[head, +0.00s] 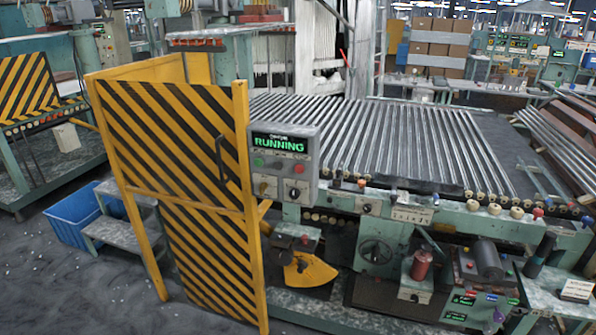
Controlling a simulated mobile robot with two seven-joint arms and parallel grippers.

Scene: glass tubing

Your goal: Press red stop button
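A grey control box (285,163) is mounted at the front left corner of the roller machine. Its screen shows "RUNNING" in green. Below the screen are a green button (259,161) on the left and a red button (299,169) on the right, with a dark knob (295,194) lower down. Whether the red button is pressed in is too small to tell. Neither of my grippers is in the head view.
A yellow and black striped guard gate (180,150) with a handle stands left of the control box. The roller bed (380,145) extends to the right. A blue bin (75,220) and grey steps (110,235) are at the left. Dark floor (60,290) is open at front left.

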